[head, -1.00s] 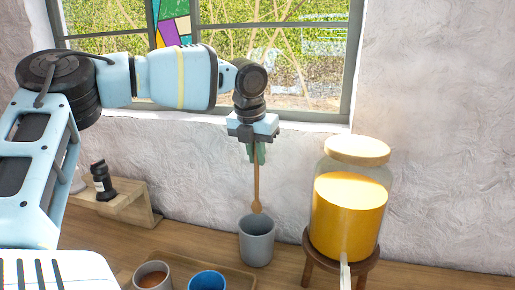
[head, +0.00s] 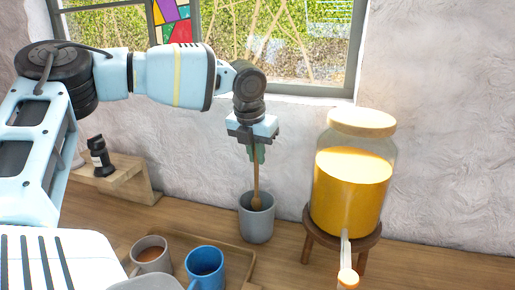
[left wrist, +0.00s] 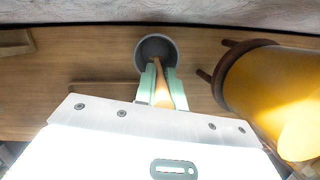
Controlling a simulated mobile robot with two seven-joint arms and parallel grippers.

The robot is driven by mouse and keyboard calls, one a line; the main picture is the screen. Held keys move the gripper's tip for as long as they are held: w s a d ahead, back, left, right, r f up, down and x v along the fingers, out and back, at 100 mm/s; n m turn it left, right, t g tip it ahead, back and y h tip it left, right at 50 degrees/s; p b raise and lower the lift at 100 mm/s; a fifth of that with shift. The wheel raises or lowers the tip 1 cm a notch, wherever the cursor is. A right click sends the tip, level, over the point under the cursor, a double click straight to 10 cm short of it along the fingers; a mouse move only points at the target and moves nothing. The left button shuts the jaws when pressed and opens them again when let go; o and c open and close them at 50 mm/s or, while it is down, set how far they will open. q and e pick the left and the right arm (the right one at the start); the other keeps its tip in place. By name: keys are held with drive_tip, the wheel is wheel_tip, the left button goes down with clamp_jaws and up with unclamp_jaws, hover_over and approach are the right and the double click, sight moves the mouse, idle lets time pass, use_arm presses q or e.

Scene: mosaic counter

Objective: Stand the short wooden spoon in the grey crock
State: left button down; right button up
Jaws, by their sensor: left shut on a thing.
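The grey crock (head: 257,222) stands upright on the counter in the middle of the head view; its rim also shows in the left wrist view (left wrist: 143,50). My left gripper (head: 257,153) is above the crock, pointing down, shut on the wooden spoon (head: 256,180). The spoon hangs upright with its bowl end down, and that end is at the crock's mouth, inside the rim. How deep it reaches is hard to tell. In the left wrist view the spoon (left wrist: 162,88) sits between the green fingers. My right gripper is not in view.
A juice dispenser (head: 350,190) on a wooden stand (head: 310,236) is close right of the crock. A tray (head: 238,258) with a blue mug (head: 205,265) and a filled cup (head: 151,256) lies in front. A small shelf (head: 125,183) with a dark bottle (head: 100,157) is at left.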

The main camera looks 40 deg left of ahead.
use_arm(q)
drive_tip(key=shift+s+b+x, duration=0.15)
drive_tip(key=shift+b+x, duration=0.05)
drive_tip(key=shift+x, duration=0.5)
drive_tip(key=shift+s+b+x, duration=0.15)
drive_tip(key=shift+b+x, duration=0.05)
drive_tip(key=shift+x, duration=0.5)
drive_tip(key=shift+d+f, duration=0.1)
drive_tip(key=shift+f, duration=0.05)
drive_tip(key=c, duration=1.4)
unclamp_jaws()
drive_tip(key=shift+v, duration=4)
drive_tip(key=shift+s+f, duration=0.1)
drive_tip(key=shift+f, duration=0.1)
